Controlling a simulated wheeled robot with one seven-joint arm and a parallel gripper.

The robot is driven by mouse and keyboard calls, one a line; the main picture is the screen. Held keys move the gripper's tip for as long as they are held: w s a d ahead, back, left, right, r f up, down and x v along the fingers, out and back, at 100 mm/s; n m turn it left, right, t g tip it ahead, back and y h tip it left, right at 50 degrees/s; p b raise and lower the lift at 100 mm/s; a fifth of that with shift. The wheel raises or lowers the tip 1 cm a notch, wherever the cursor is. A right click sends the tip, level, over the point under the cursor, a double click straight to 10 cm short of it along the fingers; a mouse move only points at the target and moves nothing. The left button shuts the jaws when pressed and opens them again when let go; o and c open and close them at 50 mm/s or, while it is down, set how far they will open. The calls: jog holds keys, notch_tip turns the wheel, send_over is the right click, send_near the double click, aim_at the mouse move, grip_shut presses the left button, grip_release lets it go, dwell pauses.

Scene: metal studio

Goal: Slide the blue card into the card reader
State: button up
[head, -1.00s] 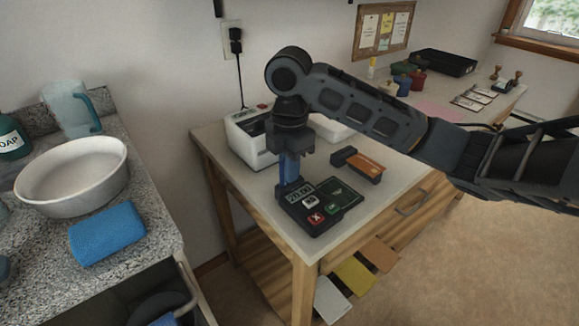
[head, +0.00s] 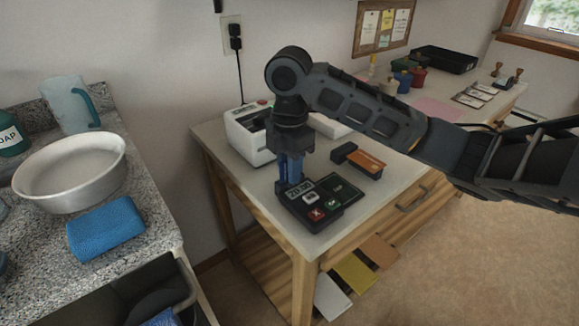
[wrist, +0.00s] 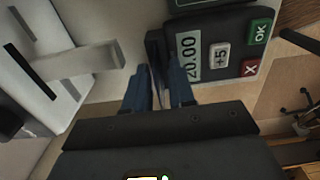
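The black card reader (head: 322,212), with a "20.00" display and red and green keys, sits at the table's near left corner. In the wrist view the card reader (wrist: 215,55) is at the upper right, with its dark slot block at its left edge. My gripper (head: 290,180) points down over that slot side. In the wrist view the blue fingers of my gripper (wrist: 160,98) stand apart on either side of a thin upright edge. This edge looks like the blue card (wrist: 158,82), seen edge-on in line with the slot. How deep it sits is hidden.
A white machine (head: 247,137) stands behind the reader. A black holder with an orange top (head: 362,160) lies to its right. Coloured pots (head: 405,80) and a black tray (head: 443,62) are farther back. The left counter holds a white bowl (head: 70,178) and blue sponge (head: 105,228).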

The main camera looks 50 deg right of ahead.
jog(key=shift+o, duration=1)
notch_tip(320, 180, up, 8)
jog(key=shift+f+p, duration=0.1)
jog(key=shift+p, duration=0.55)
